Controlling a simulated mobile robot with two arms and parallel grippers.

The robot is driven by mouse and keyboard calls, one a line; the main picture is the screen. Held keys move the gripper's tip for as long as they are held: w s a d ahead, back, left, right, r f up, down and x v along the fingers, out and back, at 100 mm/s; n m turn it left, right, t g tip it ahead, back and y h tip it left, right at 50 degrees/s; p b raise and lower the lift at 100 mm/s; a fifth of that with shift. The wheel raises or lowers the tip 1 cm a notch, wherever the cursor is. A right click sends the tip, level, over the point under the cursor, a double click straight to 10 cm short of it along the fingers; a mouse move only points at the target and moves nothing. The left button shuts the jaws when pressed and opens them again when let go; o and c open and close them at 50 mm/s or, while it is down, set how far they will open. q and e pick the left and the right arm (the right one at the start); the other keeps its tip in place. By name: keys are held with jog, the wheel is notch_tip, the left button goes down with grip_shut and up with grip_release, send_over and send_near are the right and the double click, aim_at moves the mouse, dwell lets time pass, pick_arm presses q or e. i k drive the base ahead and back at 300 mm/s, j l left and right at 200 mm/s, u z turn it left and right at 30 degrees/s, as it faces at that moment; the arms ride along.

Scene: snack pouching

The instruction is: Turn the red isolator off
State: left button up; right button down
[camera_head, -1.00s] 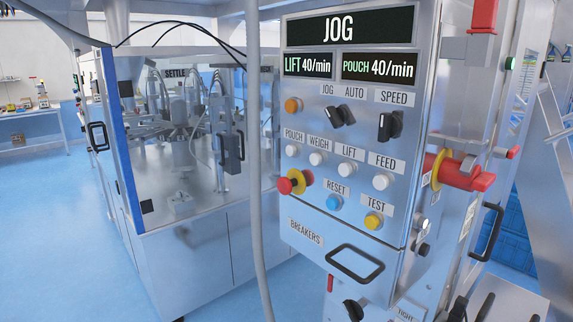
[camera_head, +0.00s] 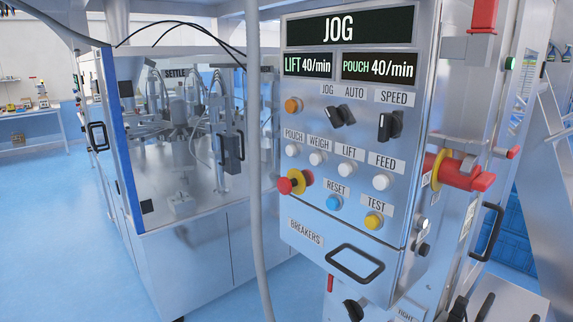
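The red isolator (camera_head: 466,176) is a red rotary handle on a yellow collar (camera_head: 436,170). It is mounted on the right side face of the control cabinet (camera_head: 410,120) and sticks out to the right. The handle looks roughly horizontal; its on or off marking cannot be read. The cabinet's front display (camera_head: 347,28) reads JOG, with LIFT 40/min and POUCH 40/min below it. Neither of my grippers can be made out in the view.
A red emergency stop button (camera_head: 286,185) on a yellow ring juts from the panel's left edge. A grey hose or post (camera_head: 255,150) runs down in front. A black handle (camera_head: 487,232) is below the isolator. Open blue floor (camera_head: 50,220) lies left.

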aim_at(467, 174)
jog(key=l+z, duration=0.1)
jog(key=l, duration=1.25)
jog(key=i+l, duration=0.1)
jog(key=l, duration=1.25)
jog(key=z, duration=0.05)
